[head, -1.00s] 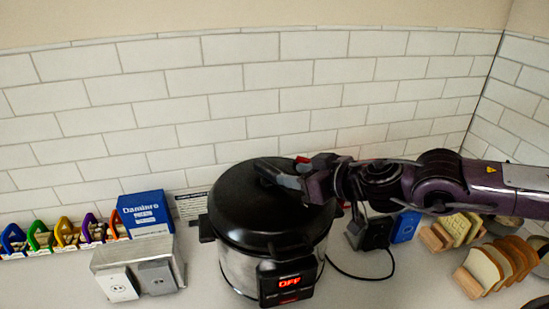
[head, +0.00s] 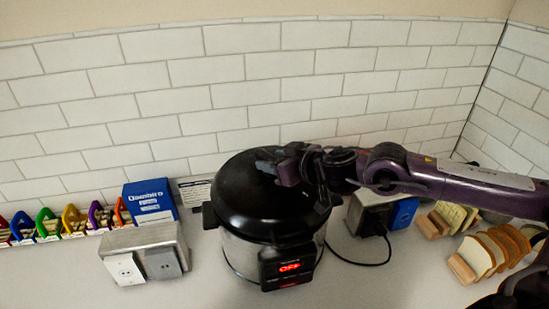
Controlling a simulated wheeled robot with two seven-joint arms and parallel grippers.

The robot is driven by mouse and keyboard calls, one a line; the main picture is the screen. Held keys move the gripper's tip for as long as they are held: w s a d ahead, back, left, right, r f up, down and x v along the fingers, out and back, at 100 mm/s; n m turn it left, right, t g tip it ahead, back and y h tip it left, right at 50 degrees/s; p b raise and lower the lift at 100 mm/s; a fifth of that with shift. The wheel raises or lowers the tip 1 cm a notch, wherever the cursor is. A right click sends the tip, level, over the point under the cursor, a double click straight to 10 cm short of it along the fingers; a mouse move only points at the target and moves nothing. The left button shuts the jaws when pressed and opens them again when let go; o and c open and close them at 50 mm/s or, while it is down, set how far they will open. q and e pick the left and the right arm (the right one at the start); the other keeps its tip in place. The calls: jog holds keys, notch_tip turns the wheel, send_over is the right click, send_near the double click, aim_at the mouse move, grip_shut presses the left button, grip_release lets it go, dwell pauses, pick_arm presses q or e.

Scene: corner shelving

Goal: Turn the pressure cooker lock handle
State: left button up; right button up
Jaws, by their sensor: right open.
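The pressure cooker (head: 240,248) stands on the counter, a steel pot with a black domed lid (head: 240,205) and a front panel (head: 290,267) lit red with "OFF". My right gripper (head: 272,168) reaches in from the right over the top of the lid. Its fingers are open, at the lock handle on the lid's top. The gripper hides most of the handle, so I cannot tell its angle or whether the fingers touch it. My left gripper is not in view.
A steel outlet box (head: 145,240) and a blue box (head: 150,202) stand left of the cooker. Several coloured holders (head: 75,220) line the wall.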

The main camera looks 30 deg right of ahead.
jog(key=shift+c, duration=0.2)
grip_shut()
jog(key=shift+n+y, duration=0.3)
jog(key=n+g+y, duration=0.2)
jog(key=n+y, duration=0.1)
jog(key=shift+w+d+y, duration=0.1)
jog(key=shift+d+y, duration=0.05)
jog(key=shift+y, duration=0.25)
jog(key=n+g+y, duration=0.1)
jog(key=n, duration=0.1)
jog(key=n+g+y+p, duration=0.1)
jog(key=n+g, duration=0.1)
jog(key=n+g+y+p, duration=0.1)
jog(key=y, duration=0.1)
jog(key=shift+w+r+n+g, duration=0.2)
jog(key=shift+r+n+g, duration=0.05)
jog(key=shift+n+g, duration=0.15)
jog(key=shift+f+n+g+y, duration=0.15)
jog(key=shift+n+g+y, duration=0.35)
jog(key=shift+n+g, duration=0.75)
jog(key=shift+s+f+g, duration=0.1)
jog(key=shift+g, duration=0.25)
jog(key=shift+o, duration=0.2)
grip_release()
